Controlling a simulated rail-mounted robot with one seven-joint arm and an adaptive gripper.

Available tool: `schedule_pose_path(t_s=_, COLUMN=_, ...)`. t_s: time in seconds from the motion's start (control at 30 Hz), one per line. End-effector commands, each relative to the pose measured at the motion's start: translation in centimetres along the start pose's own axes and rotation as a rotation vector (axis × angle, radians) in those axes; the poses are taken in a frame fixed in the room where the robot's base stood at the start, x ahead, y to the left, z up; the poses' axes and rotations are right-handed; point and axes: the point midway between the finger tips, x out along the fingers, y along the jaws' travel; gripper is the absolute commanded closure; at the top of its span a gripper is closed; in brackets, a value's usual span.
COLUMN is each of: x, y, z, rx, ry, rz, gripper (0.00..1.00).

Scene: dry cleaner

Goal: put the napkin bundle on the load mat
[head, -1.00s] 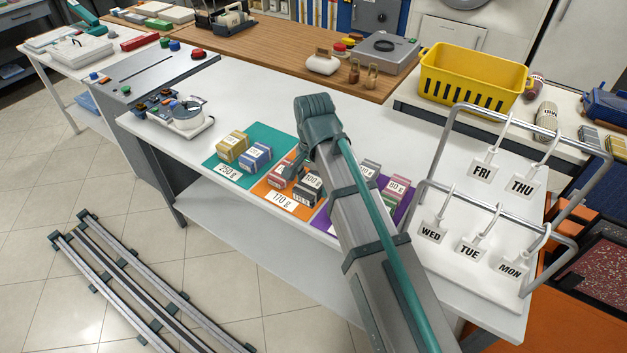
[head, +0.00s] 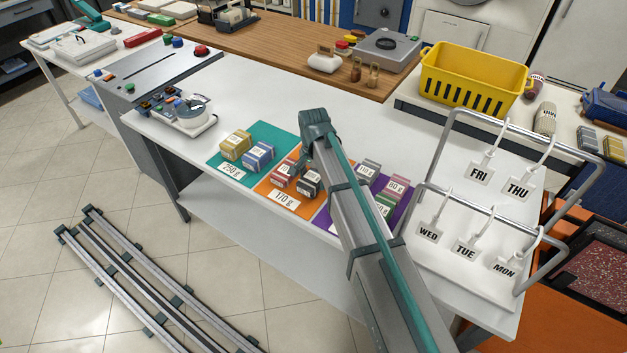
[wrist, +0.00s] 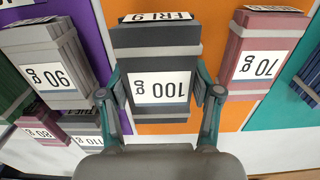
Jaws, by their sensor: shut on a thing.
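My gripper (wrist: 161,88) is shut on a dark grey bundle (wrist: 155,45) marked 100 g, with FRI 9 on its top, in the wrist view. Its two fingers press the bundle's sides. In the head view my arm hides most of the gripper, and the dark bundle (head: 308,182) shows over the orange mat (head: 268,188). I cannot tell whether it is clear of the mat. A pink 70 g bundle (wrist: 262,50) stands beside it. The orange mat carries a 170 g card (head: 286,198). A teal mat (head: 215,160) with a 250 g card and a purple mat (head: 402,216) flank it.
Yellow and blue bundles stand on the teal mat. Grey, pink and green bundles stand on the purple mat, including a 90 g one (wrist: 45,65). A metal rack (head: 480,208) with weekday tags stands at the right. The white table (head: 262,102) is clear behind the mats.

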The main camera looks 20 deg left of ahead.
Motion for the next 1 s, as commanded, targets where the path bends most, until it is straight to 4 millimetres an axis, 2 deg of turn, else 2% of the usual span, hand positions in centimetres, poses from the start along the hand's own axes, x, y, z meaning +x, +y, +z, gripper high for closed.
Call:
schedule_pose_path(t_s=0.17, x=1.5, y=0.1, z=0.1, rx=0.0, ry=0.0, rz=0.0, gripper=0.73)
schedule_pose_path(t_s=0.57, x=2.0, y=0.0, z=0.0, rx=0.0, ry=0.0, rz=-0.001, gripper=0.73)
schedule_pose_path(t_s=0.6, x=1.9, y=0.0, z=0.0, rx=0.0, ry=0.001, rz=-0.001, gripper=0.31)
schedule_pose_path(t_s=0.7, x=1.9, y=0.0, z=0.0, rx=0.0, ry=0.001, rz=-0.001, gripper=0.15)
schedule_pose_path(t_s=0.73, x=1.9, y=0.0, z=0.0, rx=0.0, ry=0.001, rz=-0.001, gripper=0.11)
schedule_pose_path(t_s=1.0, x=1.9, y=0.0, z=0.1, rx=0.0, ry=0.0, rz=-0.001, gripper=0.11)
